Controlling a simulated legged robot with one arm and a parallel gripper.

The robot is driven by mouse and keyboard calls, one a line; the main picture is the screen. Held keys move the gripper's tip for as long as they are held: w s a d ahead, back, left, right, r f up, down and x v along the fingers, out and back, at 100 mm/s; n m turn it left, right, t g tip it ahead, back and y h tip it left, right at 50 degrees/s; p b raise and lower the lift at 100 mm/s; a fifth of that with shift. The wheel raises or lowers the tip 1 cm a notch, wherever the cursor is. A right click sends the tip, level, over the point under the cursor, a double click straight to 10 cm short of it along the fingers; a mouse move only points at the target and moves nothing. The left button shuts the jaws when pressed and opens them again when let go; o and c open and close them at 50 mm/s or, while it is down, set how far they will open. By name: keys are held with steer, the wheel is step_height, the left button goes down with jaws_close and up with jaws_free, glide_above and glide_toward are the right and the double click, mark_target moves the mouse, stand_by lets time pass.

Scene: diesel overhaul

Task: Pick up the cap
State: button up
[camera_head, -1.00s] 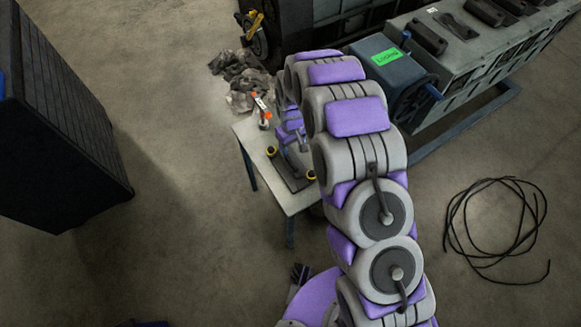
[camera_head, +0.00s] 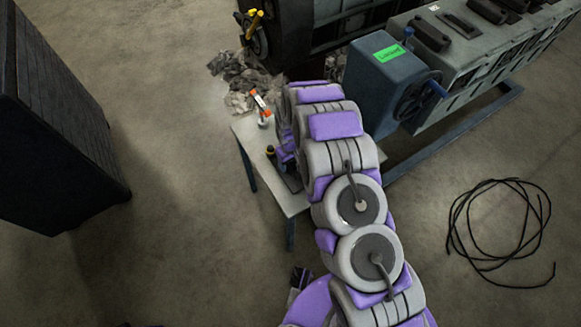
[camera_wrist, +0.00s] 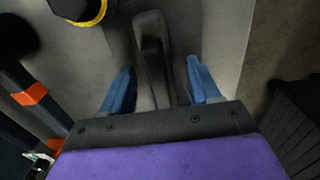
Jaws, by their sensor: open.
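A black piece with a yellow ring, which may be the cap, stands on the small pale table in the head view (camera_head: 271,152). A black and yellow piece, cut by the top edge, also shows in the wrist view (camera_wrist: 78,10); I cannot tell whether it is the same one. My gripper (camera_wrist: 160,66) is open, with its two blue fingers apart. A dark elongated part (camera_wrist: 152,45) shows between and beyond the fingers; I cannot tell whether they touch it. My arm hides the gripper and much of the table in the head view.
The pale table (camera_head: 247,130) also carries a white and orange item (camera_head: 261,107). Crumpled grey rags (camera_head: 240,80) lie behind it. A blue box with a handwheel and green label (camera_head: 389,53) stands to the right. A coiled black cable (camera_head: 497,232) lies on the floor. A dark cabinet (camera_head: 60,130) stands left.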

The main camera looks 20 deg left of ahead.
steer(key=shift+r, duration=0.1)
jaws_close()
stand_by(0.4)
